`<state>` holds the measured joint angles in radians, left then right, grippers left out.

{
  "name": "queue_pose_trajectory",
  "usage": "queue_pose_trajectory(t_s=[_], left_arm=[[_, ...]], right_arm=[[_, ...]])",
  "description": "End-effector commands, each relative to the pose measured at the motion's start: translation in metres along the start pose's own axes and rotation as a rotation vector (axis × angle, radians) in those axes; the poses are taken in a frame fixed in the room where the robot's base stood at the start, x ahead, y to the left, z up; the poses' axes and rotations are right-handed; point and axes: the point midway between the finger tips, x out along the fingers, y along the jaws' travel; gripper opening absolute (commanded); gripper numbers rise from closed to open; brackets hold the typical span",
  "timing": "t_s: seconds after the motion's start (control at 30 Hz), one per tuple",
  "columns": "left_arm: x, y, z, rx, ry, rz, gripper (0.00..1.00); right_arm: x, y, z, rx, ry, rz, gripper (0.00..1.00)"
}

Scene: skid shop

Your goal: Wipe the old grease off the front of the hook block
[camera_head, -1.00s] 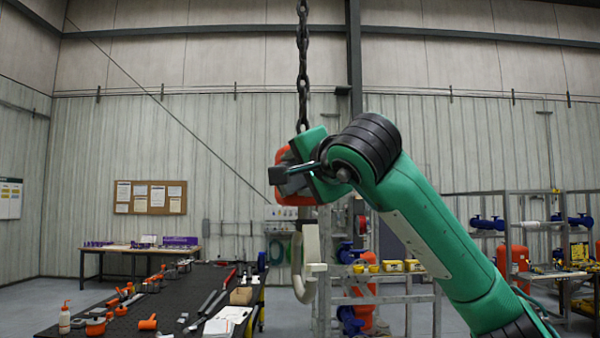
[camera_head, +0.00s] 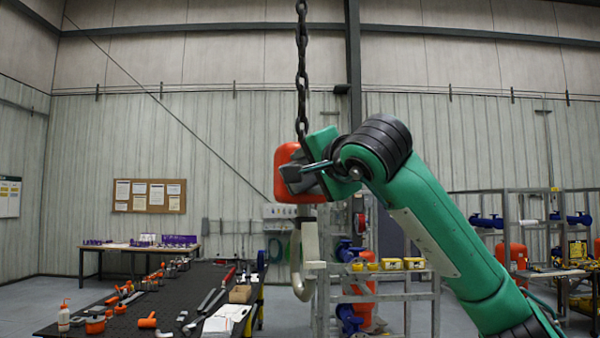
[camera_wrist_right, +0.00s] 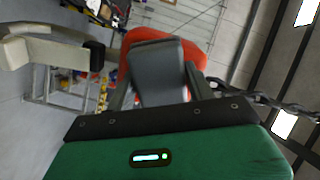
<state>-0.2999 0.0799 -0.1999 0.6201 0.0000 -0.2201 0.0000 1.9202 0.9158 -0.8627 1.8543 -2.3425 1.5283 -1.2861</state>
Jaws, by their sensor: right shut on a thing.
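The hook block (camera_head: 284,158) is orange-red and hangs from a dark chain, with a cream hook (camera_head: 301,272) below it. My right gripper (camera_head: 304,177) is in front of the block's right part. It is shut on a dark grey folded cloth or pad (camera_head: 294,181), which also shows between the fingers in the right wrist view (camera_wrist_right: 160,75). The pad overlaps the block's front; whether it touches cannot be told for sure. The orange block shows behind it in the wrist view (camera_wrist_right: 197,50). Grease is not visible; the pad and gripper hide part of the front. My left gripper is not in view.
The chain (camera_head: 302,70) runs straight up from the block. A dark workbench (camera_head: 185,290) with tools stands at lower left. A grey rack (camera_head: 408,305) with yellow items is behind the hook on the right. The air left of the block is clear.

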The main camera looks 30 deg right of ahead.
Motion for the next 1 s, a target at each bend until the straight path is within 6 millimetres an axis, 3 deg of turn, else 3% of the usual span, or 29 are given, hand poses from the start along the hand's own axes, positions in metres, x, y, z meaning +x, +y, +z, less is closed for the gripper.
queue_pose_trajectory(t_s=[1.0], left_arm=[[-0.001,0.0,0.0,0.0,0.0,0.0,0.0]], right_arm=[[-0.003,0.023,-0.047,0.0,0.0,0.0,0.36]])
